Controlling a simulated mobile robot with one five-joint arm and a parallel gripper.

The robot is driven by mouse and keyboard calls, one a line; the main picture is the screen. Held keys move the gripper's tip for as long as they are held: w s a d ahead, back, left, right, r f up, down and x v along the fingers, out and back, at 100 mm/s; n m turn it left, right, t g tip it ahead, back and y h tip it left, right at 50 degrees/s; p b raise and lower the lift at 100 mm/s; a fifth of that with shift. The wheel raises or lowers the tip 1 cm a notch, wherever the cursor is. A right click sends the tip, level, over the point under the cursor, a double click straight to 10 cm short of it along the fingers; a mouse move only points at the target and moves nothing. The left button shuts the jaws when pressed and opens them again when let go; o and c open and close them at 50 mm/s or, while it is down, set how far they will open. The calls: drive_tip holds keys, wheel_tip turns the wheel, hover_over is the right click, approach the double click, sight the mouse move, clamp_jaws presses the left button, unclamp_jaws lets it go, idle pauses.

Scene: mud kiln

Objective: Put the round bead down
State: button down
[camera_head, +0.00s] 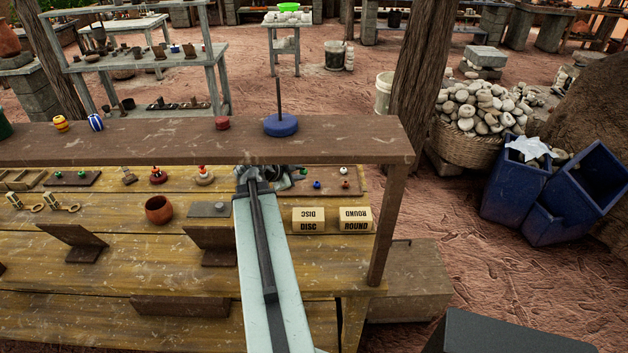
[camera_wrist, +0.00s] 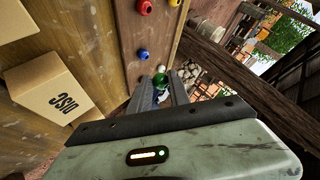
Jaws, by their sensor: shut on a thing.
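In the head view my gripper (camera_head: 268,176) is over the bench, under the raised shelf, and the held bead cannot be made out. A cream box (camera_head: 355,219) marked ROUND stands on the bench, right of a like box (camera_head: 308,220) marked DISC. The DISC box also shows in the wrist view (camera_wrist: 60,95).
A brown board with a blue bead (camera_head: 317,184) and a red bead (camera_head: 344,184) lies beside my gripper. The raised shelf (camera_head: 180,140) with its post (camera_head: 390,220) stands close by. A brown bowl (camera_head: 159,209) and slanted wooden stands are to the left.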

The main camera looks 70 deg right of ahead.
drive_tip(key=shift+g, duration=0.4)
drive_tip(key=d+f, duration=0.1)
drive_tip(key=d, duration=0.3)
drive_tip(key=d+f+b, duration=0.1)
drive_tip(key=d, duration=0.4)
drive_tip(key=d+f+b, duration=0.1)
drive_tip(key=d, duration=0.3)
drive_tip(key=shift+w+d+f, duration=0.35)
drive_tip(key=shift+f, duration=0.05)
drive_tip(key=shift+d+f+b, duration=0.15)
drive_tip(key=shift+f+b, duration=1)
drive_tip(key=shift+f, duration=0.05)
drive_tip(key=shift+d+f+b, duration=0.1)
drive_tip(key=shift+f+b, duration=1.05)
drive_tip(key=shift+f, duration=0.1)
drive_tip(key=c, duration=1.2)
unclamp_jaws()
